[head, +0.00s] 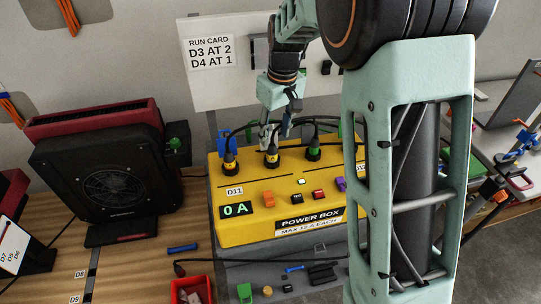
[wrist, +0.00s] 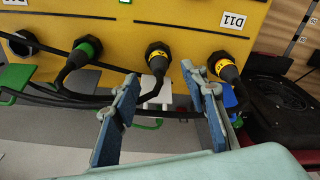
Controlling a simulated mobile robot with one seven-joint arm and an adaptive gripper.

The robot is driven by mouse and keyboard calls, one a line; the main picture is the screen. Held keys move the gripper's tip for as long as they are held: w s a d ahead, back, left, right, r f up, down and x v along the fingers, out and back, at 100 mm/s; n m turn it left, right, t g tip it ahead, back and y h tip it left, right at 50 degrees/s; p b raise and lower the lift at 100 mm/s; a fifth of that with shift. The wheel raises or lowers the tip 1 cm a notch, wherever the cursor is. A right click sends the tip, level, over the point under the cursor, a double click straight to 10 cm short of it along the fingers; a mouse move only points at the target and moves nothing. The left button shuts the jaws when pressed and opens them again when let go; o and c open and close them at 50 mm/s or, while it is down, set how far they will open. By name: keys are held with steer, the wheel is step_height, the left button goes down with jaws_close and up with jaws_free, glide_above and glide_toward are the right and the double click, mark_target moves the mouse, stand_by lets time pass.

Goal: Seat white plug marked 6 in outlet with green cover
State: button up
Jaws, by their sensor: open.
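My gripper (head: 275,133) is open over the back of the yellow power box (head: 240,172). In the wrist view its fingers (wrist: 165,83) stand either side of the middle black plug (wrist: 157,54), which has a yellow band and is seated; I see no grip on it. A white piece (wrist: 158,68) shows behind that plug, and I cannot tell whether it is a cover. A green cover (wrist: 15,77) hangs by an empty outlet (wrist: 20,42) at the left. No number 6 is readable on any plug.
A yellow-banded plug (wrist: 225,67) with a blue cover (wrist: 227,97) and a green-banded plug (wrist: 84,50) flank the middle one. Black cables run behind the box. A black fan unit (head: 105,180) stands left, and a red bin (head: 190,284) sits in front.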

mark_target(273, 138)
steer(key=shift+w+a+f+p, duration=0.15)
steer(key=shift+w+f, duration=0.15)
steer(key=shift+f, duration=0.65)
steer(key=shift+w+a+f+p, duration=0.1)
steer(key=shift+w+f, duration=0.15)
steer(key=shift+f, duration=0.75)
steer(key=shift+w+a+f+p, duration=0.15)
steer(key=shift+w+f, duration=0.15)
steer(key=shift+f, duration=0.65)
jaws_close()
